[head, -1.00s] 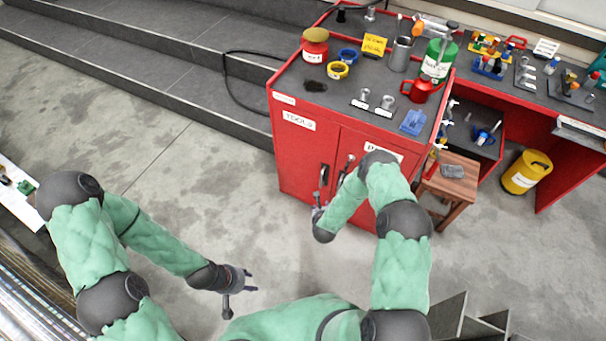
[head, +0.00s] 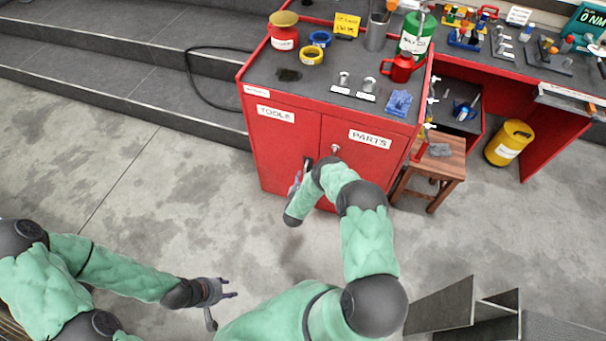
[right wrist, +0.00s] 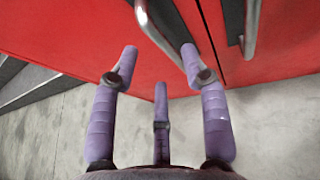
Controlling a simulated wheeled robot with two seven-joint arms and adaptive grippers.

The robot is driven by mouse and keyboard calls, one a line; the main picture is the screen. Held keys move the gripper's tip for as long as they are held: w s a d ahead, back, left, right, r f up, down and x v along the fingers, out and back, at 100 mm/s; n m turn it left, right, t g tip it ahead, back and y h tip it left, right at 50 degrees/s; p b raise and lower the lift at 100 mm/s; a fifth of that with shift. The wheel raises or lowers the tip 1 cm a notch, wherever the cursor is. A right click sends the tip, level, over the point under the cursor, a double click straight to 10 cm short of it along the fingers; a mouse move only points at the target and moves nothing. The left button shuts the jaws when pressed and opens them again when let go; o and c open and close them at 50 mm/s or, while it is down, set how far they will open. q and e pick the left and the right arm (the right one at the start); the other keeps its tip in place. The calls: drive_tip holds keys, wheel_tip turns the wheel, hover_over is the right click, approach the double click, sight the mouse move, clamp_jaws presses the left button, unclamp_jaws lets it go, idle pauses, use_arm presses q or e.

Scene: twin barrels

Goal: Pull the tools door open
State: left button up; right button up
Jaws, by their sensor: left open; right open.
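The tools door (head: 279,145) is the left door of a red cabinet, marked by a "TOOLS" label (head: 276,113); it looks shut. Its upright bar handle (head: 307,164) is partly hidden by my right gripper (head: 296,184) in the head view. In the right wrist view my right gripper (right wrist: 159,62) is open, with purple fingers spread. The metal tools handle (right wrist: 165,32) runs between and just beyond its two upper fingertips, its lower end near the right fingertip. I cannot tell whether they touch. My left gripper (head: 226,289) is open and empty, low over the floor, away from the cabinet.
The parts door (head: 362,165) adjoins on the right, with its own handle (right wrist: 251,28) close by. A wooden stool (head: 435,170) stands right of the cabinet, a yellow bin (head: 508,143) beyond it. Grey steps (head: 120,75) lie behind left. Floor before the tools door is clear.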

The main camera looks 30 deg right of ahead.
drive_tip(key=b+x, duration=0.2)
drive_tip(key=x, duration=0.4)
drive_tip(key=shift+w+d+f, duration=0.1)
drive_tip(key=shift+f, duration=0.05)
clamp_jaws()
